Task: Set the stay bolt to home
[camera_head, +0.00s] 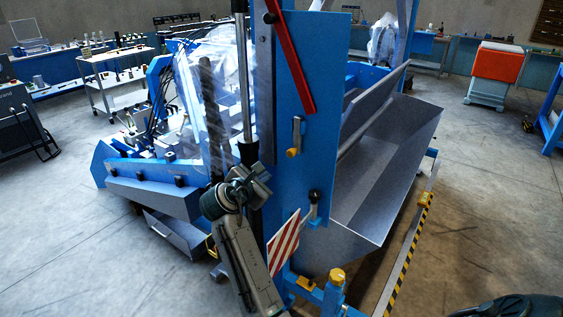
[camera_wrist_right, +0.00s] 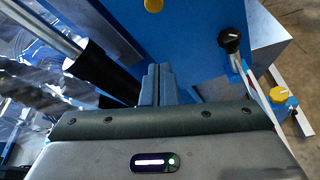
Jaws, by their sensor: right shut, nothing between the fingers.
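A tall blue post (camera_head: 300,95) stands in the middle of the head view. It carries a small grey handle with an orange end (camera_head: 293,152) and, lower, a lever with a black knob (camera_head: 313,197). I cannot tell for sure which fitting is the stay bolt. In the right wrist view the orange-yellow end (camera_wrist_right: 153,5) is at the top edge and the black knob (camera_wrist_right: 230,40) at upper right. My right gripper (camera_head: 258,178) is in front of the post; its fingers (camera_wrist_right: 160,82) are shut and empty, apart from both fittings. My left gripper is out of view.
A strut with a silver rod (camera_head: 243,70) stands close left of the post. A red bar (camera_head: 290,62) slants above the handle. A striped plate (camera_head: 283,243) and a yellow cap (camera_head: 337,275) are lower down. A grey hopper (camera_head: 385,170) lies right; open floor is beyond.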

